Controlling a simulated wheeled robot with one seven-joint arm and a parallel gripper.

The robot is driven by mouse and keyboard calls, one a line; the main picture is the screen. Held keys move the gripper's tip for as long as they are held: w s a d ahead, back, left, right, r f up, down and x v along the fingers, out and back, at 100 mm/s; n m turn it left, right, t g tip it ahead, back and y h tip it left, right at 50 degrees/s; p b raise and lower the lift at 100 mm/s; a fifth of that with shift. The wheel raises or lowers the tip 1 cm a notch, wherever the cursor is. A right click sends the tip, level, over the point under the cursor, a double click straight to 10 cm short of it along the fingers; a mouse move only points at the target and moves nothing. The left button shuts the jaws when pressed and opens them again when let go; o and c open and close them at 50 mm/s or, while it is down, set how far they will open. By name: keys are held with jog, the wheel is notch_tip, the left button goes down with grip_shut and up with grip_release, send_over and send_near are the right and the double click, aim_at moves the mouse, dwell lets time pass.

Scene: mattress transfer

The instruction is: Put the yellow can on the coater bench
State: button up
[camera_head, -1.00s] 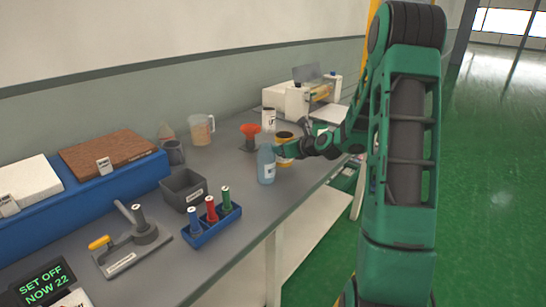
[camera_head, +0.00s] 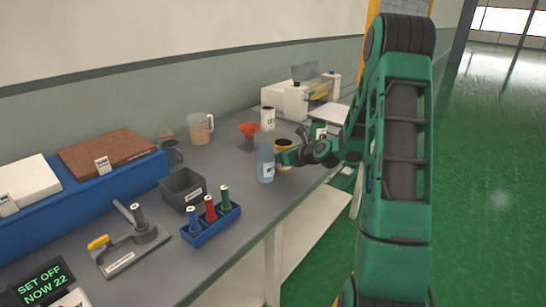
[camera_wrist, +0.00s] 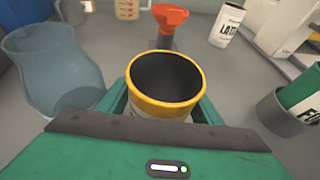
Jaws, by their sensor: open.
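The yellow can (camera_head: 283,150) stands on the grey bench, just right of and behind a clear blue bottle. In the wrist view the can (camera_wrist: 165,84) has a yellow rim and a dark open top, and it sits between my gripper's jaws. My gripper (camera_head: 288,157) is open and low around the can; it fills the bottom of the wrist view (camera_wrist: 163,112). I cannot tell whether the fingers touch the can. The lower part of the can is hidden by the gripper. No sign in view clearly marks the coater bench.
The blue bottle (camera_head: 265,163) stands close on the left. An orange funnel (camera_head: 249,130) and a white labelled can (camera_head: 268,118) stand behind. A green can (camera_wrist: 299,92) in a dark holder is at the right.

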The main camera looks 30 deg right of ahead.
jog(key=v, duration=1.2)
jog(key=s+a+n+g, duration=0.1)
jog(key=n, duration=0.1)
jog(key=s+a+f+n+g, duration=0.1)
jog(key=a+n, duration=0.1)
jog(key=n, duration=0.1)
jog(key=s+a+n+g, duration=0.1)
jog(key=s+a+n, duration=0.1)
jog(key=shift+a+f+n+y, duration=0.2)
jog(key=shift+f+n+y, duration=0.05)
jog(key=shift+n+y, duration=0.05)
jog(key=s+n+g, duration=0.1)
jog(key=s+n, duration=0.1)
jog(key=s+a+n+g, duration=0.1)
jog(key=n, duration=0.1)
jog(key=s+a+n, duration=0.1)
jog(key=s, duration=0.1)
jog(key=shift+s+a+f+n+g, duration=0.1)
jog(key=shift+s+f+n+g, duration=0.25)
jog(key=shift+n+g, duration=0.05)
jog(key=s+a+r+n+g+h, duration=0.1)
jog(key=s+r+n+g, duration=0.1)
jog(key=s+n, duration=0.5)
jog(key=s+a+r+n+g+h, duration=0.1)
jog(key=s+n+g, duration=0.4)
jog(key=s, duration=1.4)
jog(key=a+r+n, duration=0.1)
jog(key=n, duration=0.1)
jog(key=shift+r+n+g, duration=0.2)
jog(key=shift+n+g, duration=0.1)
